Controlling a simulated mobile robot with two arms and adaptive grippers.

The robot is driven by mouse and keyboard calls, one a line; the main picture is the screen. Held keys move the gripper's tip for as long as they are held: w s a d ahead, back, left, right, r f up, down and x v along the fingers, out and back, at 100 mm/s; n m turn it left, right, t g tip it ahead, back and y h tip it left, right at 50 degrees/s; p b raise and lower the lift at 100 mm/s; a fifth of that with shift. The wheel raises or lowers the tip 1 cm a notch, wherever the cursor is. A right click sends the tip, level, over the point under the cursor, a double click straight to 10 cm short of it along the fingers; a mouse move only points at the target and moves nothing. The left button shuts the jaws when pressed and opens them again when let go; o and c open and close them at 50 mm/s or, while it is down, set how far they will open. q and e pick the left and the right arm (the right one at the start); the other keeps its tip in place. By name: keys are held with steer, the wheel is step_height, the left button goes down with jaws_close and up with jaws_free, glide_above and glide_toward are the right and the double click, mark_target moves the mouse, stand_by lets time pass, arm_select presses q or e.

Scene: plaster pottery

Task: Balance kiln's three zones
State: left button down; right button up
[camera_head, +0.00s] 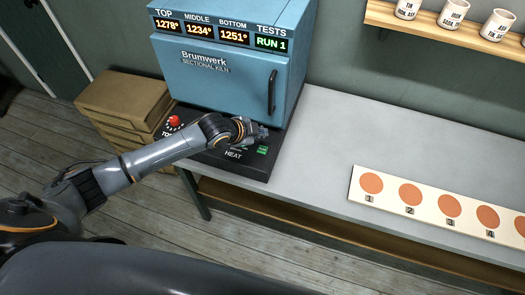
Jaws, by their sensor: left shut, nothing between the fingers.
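The blue kiln (225,77) stands on the table, its door with a black handle closed. Its displays read TOP 1278°, MIDDLE 1234°, BOTTOM 1251° and TESTS RUN 1. My left gripper (262,132) is shut and empty over the right part of the panel. My arm and gripper hide the panel's middle; I cannot tell whether the fingers touch it. My right gripper is out of view.
A white board (430,233) with numbered orange discs lies on the grey table (335,135) at the right. A wall shelf (450,39) holds several white cups. Stacked brown boxes (125,97) stand left of the kiln. The table between panel and board is clear.

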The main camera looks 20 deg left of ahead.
mark_target(261, 151)
arm_select(q)
step_height(261, 151, down, 5)
steer(key=b, duration=0.3)
steer(key=shift+f, duration=0.15)
steer(key=shift+f+b, duration=0.35)
steer(key=shift+b, duration=0.1)
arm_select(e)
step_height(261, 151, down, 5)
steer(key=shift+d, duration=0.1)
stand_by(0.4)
arm_select(q)
steer(key=shift+f, duration=0.35)
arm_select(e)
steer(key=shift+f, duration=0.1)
arm_select(q)
steer(key=shift+f, duration=0.45)
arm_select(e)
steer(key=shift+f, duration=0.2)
arm_select(q)
steer(key=shift+r, duration=0.1)
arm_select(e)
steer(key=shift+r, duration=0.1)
arm_select(q)
steer(key=shift+r+p, duration=0.6)
steer(key=shift+r, duration=0.15)
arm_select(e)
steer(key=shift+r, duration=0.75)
